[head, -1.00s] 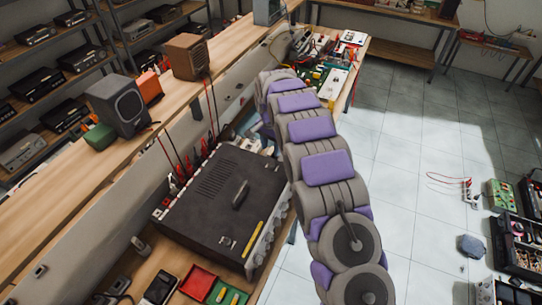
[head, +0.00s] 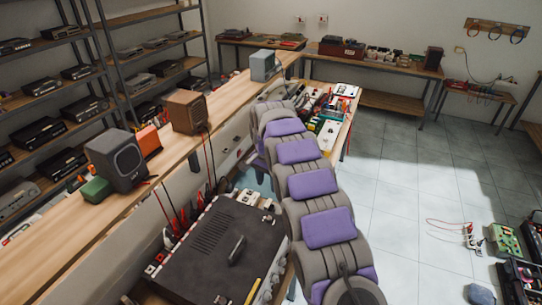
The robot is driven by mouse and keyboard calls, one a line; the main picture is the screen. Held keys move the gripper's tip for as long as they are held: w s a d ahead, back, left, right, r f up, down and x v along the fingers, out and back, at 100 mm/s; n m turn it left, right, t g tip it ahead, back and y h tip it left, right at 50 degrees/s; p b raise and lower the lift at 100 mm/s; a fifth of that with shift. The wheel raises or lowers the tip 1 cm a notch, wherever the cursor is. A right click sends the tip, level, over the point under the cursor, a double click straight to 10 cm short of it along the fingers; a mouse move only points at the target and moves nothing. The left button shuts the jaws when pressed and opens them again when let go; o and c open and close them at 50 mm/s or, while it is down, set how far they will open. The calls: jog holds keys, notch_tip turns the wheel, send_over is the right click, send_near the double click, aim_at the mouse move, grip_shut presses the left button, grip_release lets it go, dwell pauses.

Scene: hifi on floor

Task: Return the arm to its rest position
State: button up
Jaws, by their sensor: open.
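My arm (head: 310,185), grey with purple pads, reaches from the bottom of the head view up and away over the bench. Its far end bends down near the bench edge, left of the electronics on the worktop. My gripper cannot be made out there; the arm's own links hide it. I see nothing held. The arm passes just right of a large dark instrument (head: 215,250) and covers part of its right side.
A workbench (head: 75,225) runs along the left with a grey speaker (head: 117,160) and a brown box (head: 186,110). Circuit boards and tools crowd the bench end (head: 335,115). Tiled floor (head: 400,190) is clear at right, up to a green device (head: 505,240) and boxes.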

jog(key=s+d+r+n+b, duration=0.15)
jog(key=s+d+r, duration=0.25)
jog(key=s+d, duration=0.45)
jog(key=s+d+r+n+b, duration=0.15)
jog(key=s+d+r, duration=0.3)
jog(key=s, duration=0.65)
jog(key=s+d+f+n+b, duration=0.1)
jog(key=s+d+f, duration=0.1)
jog(key=s, duration=0.8)
jog(key=s+d+f+n+g+b, duration=0.1)
jog(key=s+d+f, duration=0.1)
jog(key=s, duration=0.8)
jog(key=s+d+f+n+b, duration=0.1)
jog(key=s+d+f+b, duration=0.1)
jog(key=s, duration=0.8)
jog(key=shift+s+d+f+g, duration=0.35)
jog(key=shift+d+f+g, duration=0.05)
jog(key=shift+d, duration=0.05)
